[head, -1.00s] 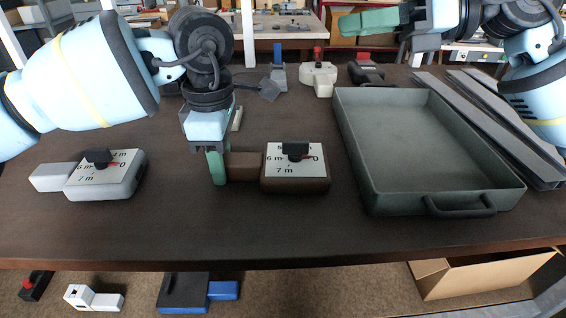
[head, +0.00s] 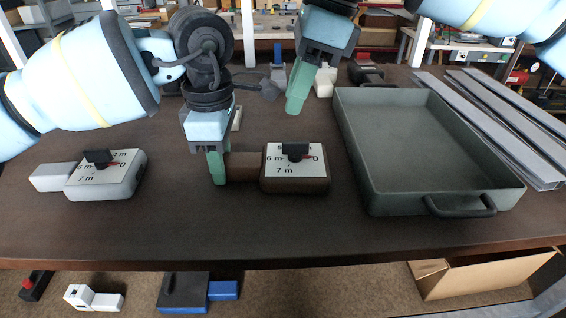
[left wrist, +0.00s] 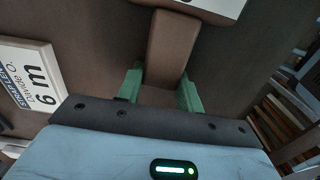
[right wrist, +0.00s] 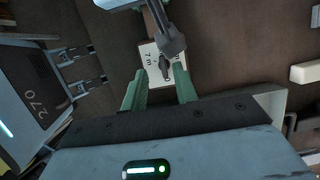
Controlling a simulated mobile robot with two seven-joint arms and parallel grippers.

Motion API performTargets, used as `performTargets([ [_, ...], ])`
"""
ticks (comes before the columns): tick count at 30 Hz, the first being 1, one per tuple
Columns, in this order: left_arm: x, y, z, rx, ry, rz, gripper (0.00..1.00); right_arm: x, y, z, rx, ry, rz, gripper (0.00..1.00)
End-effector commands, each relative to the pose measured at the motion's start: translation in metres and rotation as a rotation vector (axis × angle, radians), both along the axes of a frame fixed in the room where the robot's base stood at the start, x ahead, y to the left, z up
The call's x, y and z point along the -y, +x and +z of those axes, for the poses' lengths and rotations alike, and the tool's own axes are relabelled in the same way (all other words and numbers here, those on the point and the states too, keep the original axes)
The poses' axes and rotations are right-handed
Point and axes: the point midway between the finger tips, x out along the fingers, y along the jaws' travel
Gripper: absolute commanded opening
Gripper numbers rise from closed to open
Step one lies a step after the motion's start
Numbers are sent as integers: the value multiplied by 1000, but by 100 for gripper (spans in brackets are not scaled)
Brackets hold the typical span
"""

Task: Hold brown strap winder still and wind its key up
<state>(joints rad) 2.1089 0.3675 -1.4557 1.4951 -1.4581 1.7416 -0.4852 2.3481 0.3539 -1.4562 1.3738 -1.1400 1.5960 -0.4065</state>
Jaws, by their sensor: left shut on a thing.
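The brown strap winder (head: 297,184) lies on the dark table, its labelled dial face up with a black key (head: 295,150) on top. A red pointer shows beside the key. My left gripper (head: 217,168) is shut on the winder's brown handle block (head: 244,167); the left wrist view shows green fingers either side of the handle (left wrist: 165,85). My right gripper (head: 297,90) hangs in the air above and behind the winder, apart from it. In the right wrist view its fingers (right wrist: 160,85) stand apart and empty, with the key (right wrist: 165,65) seen beyond them.
A similar white winder (head: 118,180) with its own key lies at the left. A grey tray (head: 430,150) stands close to the right of the brown winder. Grey metal profiles (head: 500,125) lie at the far right. The front of the table is clear.

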Motion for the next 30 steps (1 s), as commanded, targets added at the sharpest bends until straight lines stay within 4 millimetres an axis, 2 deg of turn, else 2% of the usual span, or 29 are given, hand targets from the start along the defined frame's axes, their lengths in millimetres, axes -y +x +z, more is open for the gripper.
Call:
performTargets([
  [8,0,0,-1,-1,0,0,9,0,1,-5,1,-2,-1,29],
  [22,0,0,0,0,0,0,9,0,0,-58,-2,1,0,29],
  [30,0,0,0,0,0,0,9,0,1,-77,0,1,-2,29],
])
